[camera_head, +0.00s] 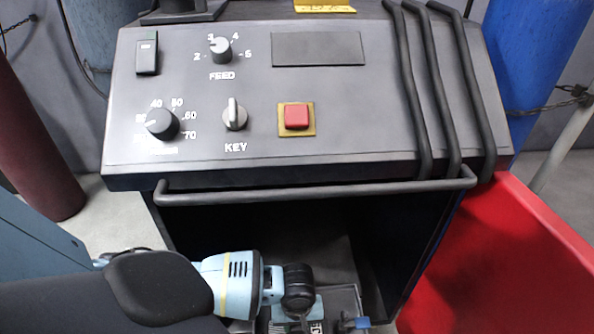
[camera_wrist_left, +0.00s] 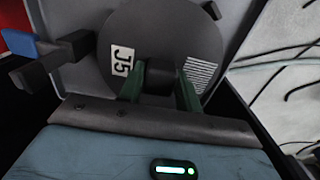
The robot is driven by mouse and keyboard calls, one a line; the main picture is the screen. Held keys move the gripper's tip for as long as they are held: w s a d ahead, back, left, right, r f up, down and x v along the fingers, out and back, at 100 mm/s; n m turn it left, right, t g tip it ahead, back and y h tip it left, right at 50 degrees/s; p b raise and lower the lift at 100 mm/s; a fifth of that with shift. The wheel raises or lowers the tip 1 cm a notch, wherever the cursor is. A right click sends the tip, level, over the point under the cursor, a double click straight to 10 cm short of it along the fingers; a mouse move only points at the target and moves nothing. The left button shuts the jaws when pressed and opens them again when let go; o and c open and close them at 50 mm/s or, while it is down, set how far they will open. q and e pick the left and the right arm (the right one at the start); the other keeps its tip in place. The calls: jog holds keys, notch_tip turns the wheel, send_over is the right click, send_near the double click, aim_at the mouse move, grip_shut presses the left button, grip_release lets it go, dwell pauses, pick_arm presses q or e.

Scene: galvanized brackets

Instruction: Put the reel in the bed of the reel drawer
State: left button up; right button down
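The reel (camera_wrist_left: 200,45) is a dark grey disc with a white J5 label and a striped patch, seen face-on in the left wrist view. My left gripper (camera_wrist_left: 160,78) has its two green fingers on either side of the reel's dark central hub and looks shut on it. Behind the reel is a grey flat surface, apparently the reel drawer (camera_wrist_left: 75,15); I cannot tell whether the reel touches its bed. In the head view the reel and fingertips are mostly hidden at the bottom edge, below my left wrist. My right gripper is not in view.
A blue-tipped lever (camera_wrist_left: 18,42) stands left of the reel and also shows in the head view (camera_head: 358,323). Above the open bay is a control panel (camera_head: 260,110) with a dark bar handle (camera_head: 320,189). A red bin (camera_head: 510,265) stands at the right.

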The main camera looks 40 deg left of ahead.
pick_arm(q)
jog(key=o, duration=0.3)
jog(key=shift+r, duration=0.2)
jog(key=shift+r+p, duration=2.3)
jog(key=shift+r, duration=3.7)
jog(key=shift+s+f, duration=0.1)
